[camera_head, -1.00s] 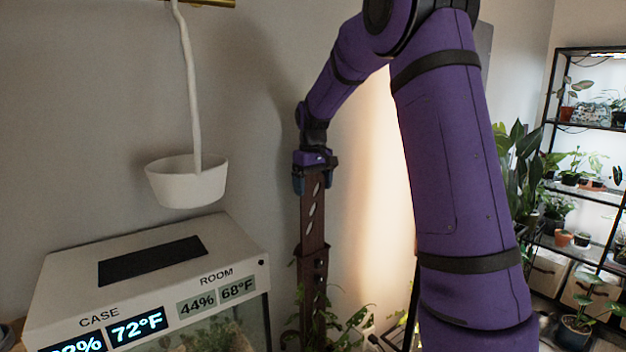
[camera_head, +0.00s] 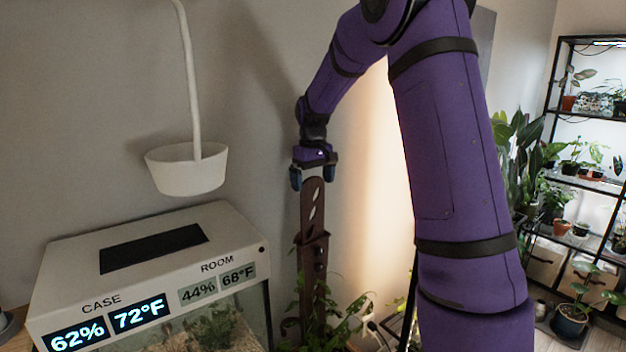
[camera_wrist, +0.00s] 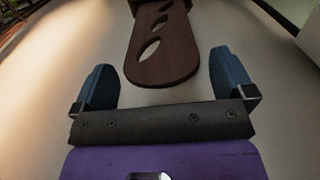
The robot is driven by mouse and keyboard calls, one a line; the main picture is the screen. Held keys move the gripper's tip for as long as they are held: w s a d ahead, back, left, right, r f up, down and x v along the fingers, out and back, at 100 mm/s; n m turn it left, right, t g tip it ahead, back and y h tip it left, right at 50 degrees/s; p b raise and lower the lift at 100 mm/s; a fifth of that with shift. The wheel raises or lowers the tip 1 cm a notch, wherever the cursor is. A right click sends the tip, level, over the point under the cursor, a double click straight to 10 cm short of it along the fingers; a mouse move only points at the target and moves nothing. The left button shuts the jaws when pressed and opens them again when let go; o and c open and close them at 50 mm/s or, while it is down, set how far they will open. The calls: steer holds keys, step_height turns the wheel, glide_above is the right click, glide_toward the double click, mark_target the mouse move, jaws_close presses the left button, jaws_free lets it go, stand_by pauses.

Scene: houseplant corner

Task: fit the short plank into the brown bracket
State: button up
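The short plank (camera_head: 311,211) is dark brown with oval holes and a rounded top. It stands upright against the wall, its lower part inside the collar of the brown bracket (camera_head: 312,240). How deep it sits is hidden. My gripper (camera_head: 313,181) is just above and around the plank's top end. In the wrist view, my gripper (camera_wrist: 168,82) is open, with a blue finger on either side of the plank (camera_wrist: 166,58) and a clear gap to each. The plank's rounded end lies between the fingertips, apart from the palm.
A white case (camera_head: 230,232) with displays stands to the left. A white pot (camera_head: 187,172) hangs above it on a cord. Leafy plants (camera_head: 335,325) surround the bracket's lower part. A plant shelf (camera_head: 590,118) stands far right.

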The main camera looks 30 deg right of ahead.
step_height(320, 180, up, 11)
stand_by(0.7)
steer(key=shift+s+f, duration=0.1)
steer(key=shift+f, duration=0.05)
stand_by(0.7)
